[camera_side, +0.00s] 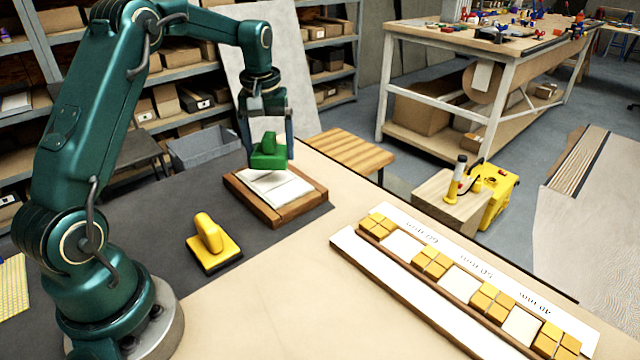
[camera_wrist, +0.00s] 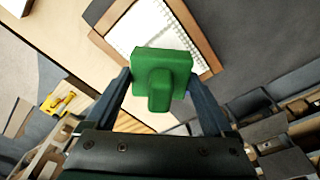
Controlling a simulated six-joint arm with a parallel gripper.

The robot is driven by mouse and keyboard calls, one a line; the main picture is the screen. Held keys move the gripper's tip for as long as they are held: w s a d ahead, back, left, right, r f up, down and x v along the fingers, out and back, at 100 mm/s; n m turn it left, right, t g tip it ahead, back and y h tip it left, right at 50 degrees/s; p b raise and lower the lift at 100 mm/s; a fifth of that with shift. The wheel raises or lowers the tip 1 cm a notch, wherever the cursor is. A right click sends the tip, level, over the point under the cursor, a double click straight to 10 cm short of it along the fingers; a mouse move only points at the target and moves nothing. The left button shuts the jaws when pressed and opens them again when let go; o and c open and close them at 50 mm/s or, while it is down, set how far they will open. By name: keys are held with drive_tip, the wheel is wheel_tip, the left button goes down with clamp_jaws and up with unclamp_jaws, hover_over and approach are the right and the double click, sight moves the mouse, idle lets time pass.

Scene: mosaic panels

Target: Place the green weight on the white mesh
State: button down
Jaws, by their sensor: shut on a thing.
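The green weight (camera_side: 268,154) is a block with a raised grip on top. My gripper (camera_side: 270,160) is shut on it, with one finger on each side. The weight also shows between the fingers in the wrist view (camera_wrist: 160,75). It hangs over the white mesh (camera_side: 284,190), which lies in a brown wooden frame (camera_side: 262,209) on the table. In the wrist view the mesh (camera_wrist: 140,27) shows a fine grid and is partly hidden behind the weight. The weight appears to be above the mesh; a small gap is hard to judge.
A yellow block with a grip (camera_side: 210,240) stands on the dark mat in front of the frame. A yellow mesh (camera_side: 14,287) lies at the far left. A white rail with yellow tiles (camera_side: 440,262) lies to the right. The tan table between them is clear.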

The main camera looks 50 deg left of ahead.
sight(272, 164)
drive_tip(key=shift+f, duration=1.95)
drive_tip(key=shift+f, duration=0.2)
unclamp_jaws()
drive_tip(key=shift+r, duration=0.15)
